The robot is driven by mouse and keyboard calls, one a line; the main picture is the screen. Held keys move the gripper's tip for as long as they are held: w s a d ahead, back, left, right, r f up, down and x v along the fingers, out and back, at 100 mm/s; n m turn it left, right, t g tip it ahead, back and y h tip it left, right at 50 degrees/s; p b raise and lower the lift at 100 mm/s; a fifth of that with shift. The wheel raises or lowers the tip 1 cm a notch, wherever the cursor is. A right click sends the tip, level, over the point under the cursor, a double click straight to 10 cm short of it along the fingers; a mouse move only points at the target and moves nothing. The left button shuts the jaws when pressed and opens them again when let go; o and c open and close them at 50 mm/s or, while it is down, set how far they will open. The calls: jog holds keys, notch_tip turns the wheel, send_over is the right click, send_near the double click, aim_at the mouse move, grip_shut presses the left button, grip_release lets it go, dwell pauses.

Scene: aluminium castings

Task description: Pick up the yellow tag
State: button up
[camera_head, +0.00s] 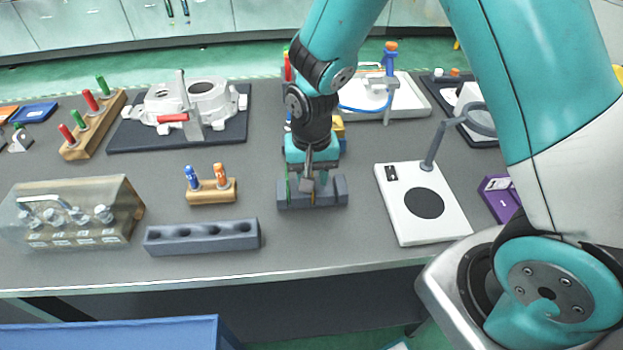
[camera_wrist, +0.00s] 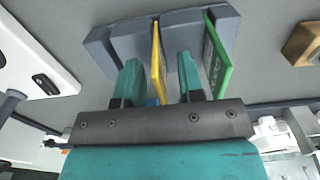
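The yellow tag (camera_wrist: 156,55) stands upright in a slot of the grey slotted block (camera_wrist: 185,20) in the wrist view. My gripper (camera_wrist: 159,64) has its two teal fingers apart, one on each side of the yellow tag, with gaps showing between fingers and tag. A green tag (camera_wrist: 217,62) stands in another slot, outside the finger on the right. In the head view my gripper (camera_head: 315,178) points down over the grey block (camera_head: 340,190), and mostly hides the yellow tag. The green tag shows there as a thin edge at the block's left.
A grey block with several holes (camera_head: 203,236) and a wooden holder with a blue and an orange piece (camera_head: 208,192) stand to the left. A white plate with a black disc (camera_head: 450,222) lies to the right. A casting on a dark mat (camera_head: 232,133) is behind left.

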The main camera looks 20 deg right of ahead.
jog(key=shift+f, duration=0.55)
grip_shut()
jog(key=shift+r, duration=0.15)
